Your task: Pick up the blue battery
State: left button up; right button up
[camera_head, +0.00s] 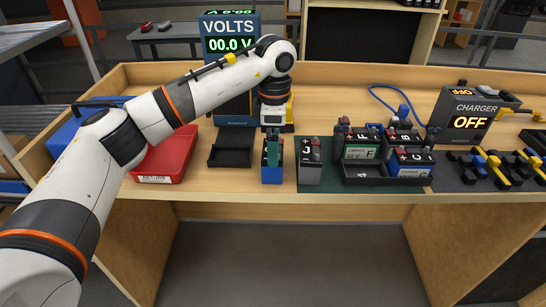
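My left arm comes in from the left, and its gripper (273,148) points down at the front of the wooden bench. A small battery with a blue lower part (272,175) stands directly below it, near the bench's front edge. The dark and green parts at the fingertips overlap the battery's top. I cannot tell whether the fingers are closed on it. My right gripper is not in view.
A dark battery marked J (309,172) stands close to the right of the gripper. A red bin (165,155) and empty black tray (231,149) lie left. A volt meter (228,45) and charger (466,118) stand behind.

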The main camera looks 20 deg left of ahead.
pick_arm(q)
jog(key=shift+f, duration=0.45)
jog(key=shift+w+f, duration=0.15)
jog(key=shift+f, duration=0.1)
jog(key=f, duration=0.1)
jog(key=f+p, duration=0.1)
jog(key=f, duration=0.2)
jog(key=shift+w+a+f+p, duration=0.1)
jog(key=shift+a+f+p, duration=0.15)
jog(key=shift+p, duration=0.15)
jog(key=shift+f, duration=0.2)
jog(key=c, duration=1.1)
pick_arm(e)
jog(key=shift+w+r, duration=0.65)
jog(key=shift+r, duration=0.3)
